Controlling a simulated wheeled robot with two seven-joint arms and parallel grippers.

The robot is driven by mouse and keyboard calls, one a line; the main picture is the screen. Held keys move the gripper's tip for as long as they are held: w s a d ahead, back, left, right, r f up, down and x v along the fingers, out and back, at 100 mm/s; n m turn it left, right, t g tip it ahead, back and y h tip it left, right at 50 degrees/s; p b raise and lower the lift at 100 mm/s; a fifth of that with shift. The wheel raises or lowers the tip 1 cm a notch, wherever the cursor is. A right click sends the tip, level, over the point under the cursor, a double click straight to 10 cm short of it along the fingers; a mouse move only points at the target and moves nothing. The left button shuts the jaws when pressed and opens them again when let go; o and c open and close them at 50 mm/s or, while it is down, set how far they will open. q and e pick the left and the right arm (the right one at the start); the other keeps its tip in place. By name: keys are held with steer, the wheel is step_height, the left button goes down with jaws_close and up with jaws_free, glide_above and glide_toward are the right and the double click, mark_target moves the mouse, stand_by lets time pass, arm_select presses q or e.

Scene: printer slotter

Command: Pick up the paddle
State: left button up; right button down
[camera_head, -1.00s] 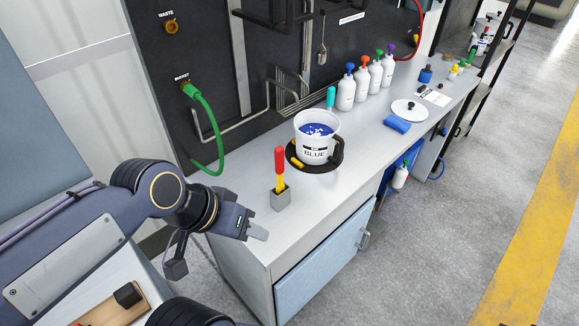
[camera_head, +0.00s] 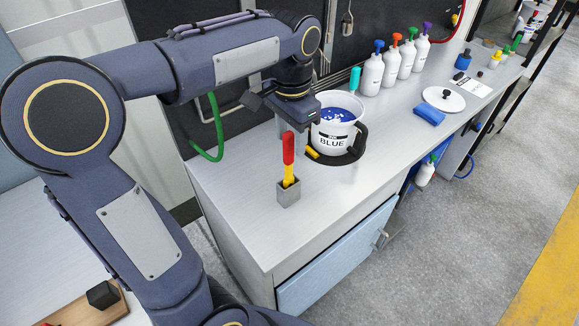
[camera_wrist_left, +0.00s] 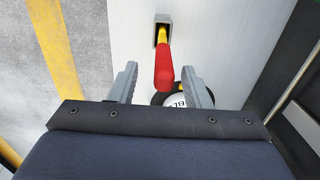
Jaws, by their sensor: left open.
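The paddle (camera_head: 288,160), with a red handle and a yellow lower part, stands upright in a small grey holder (camera_head: 288,195) near the counter's front left. Its red handle shows in the left wrist view (camera_wrist_left: 164,68), with the holder (camera_wrist_left: 162,18) at the top. My left gripper (camera_head: 284,123) hangs above and just behind the handle top in the head view. In the left wrist view the open jaws (camera_wrist_left: 160,74) stand on either side of the red handle. Contact cannot be seen. My right gripper is out of view.
A white bucket (camera_head: 333,140) labelled BLUE stands close behind the paddle, right of my gripper. A turquoise handle (camera_head: 355,79) shows behind it. The counter's front (camera_head: 245,215) is clear.

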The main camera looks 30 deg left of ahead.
mark_target(288, 149)
arm_select(q)
steer(key=f, duration=0.4)
steer(key=shift+s+a, duration=0.1)
steer(key=shift+a, duration=0.15)
jaws_close()
